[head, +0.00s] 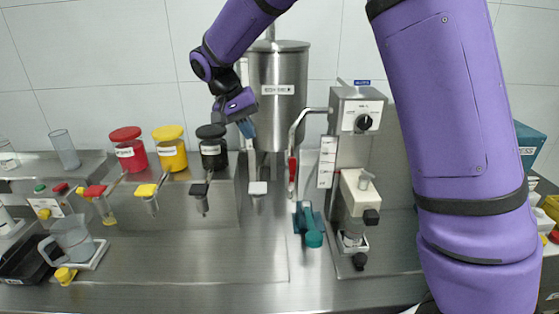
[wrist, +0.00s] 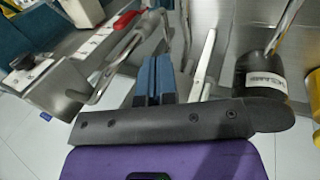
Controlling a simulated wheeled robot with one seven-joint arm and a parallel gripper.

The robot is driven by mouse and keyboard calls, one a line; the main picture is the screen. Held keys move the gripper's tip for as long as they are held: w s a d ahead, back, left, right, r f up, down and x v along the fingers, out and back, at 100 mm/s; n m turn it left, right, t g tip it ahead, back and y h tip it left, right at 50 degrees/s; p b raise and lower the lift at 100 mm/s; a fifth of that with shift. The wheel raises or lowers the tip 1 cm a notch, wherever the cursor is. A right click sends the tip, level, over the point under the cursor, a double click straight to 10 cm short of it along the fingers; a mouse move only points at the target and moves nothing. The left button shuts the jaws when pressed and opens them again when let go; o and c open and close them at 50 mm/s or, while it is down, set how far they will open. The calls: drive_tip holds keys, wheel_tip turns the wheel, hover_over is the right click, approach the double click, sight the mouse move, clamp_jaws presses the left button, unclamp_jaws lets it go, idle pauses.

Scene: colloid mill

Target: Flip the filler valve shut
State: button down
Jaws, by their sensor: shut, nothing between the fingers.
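My gripper (head: 246,129) is shut and empty, its blue fingers pointing down in front of the steel tank (head: 278,90). The shut fingers also show in the wrist view (wrist: 152,78). A tap with a white lever (head: 258,188) sits below the gripper on the steel front. A bent steel pipe with a red handle (head: 292,170) hangs to the right of the gripper. In the wrist view a pale upright lever (wrist: 204,62) stands close beside the fingers, apart from them, and the red handle (wrist: 126,20) is farther off. I cannot tell from labels which is the filler valve.
Red (head: 127,150), yellow (head: 170,148) and black (head: 212,148) jars stand left of the gripper above taps with matching levers. A machine with a dial (head: 360,120) stands right. A clear jug (head: 72,240) is at lower left.

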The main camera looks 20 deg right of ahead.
sight(292, 166)
drive_tip(key=s+d+f, duration=0.2)
drive_tip(key=d+f, duration=0.5)
drive_tip(key=f, duration=0.2)
drive_tip(key=shift+s+d, duration=0.25)
drive_tip(key=shift+d, duration=0.05)
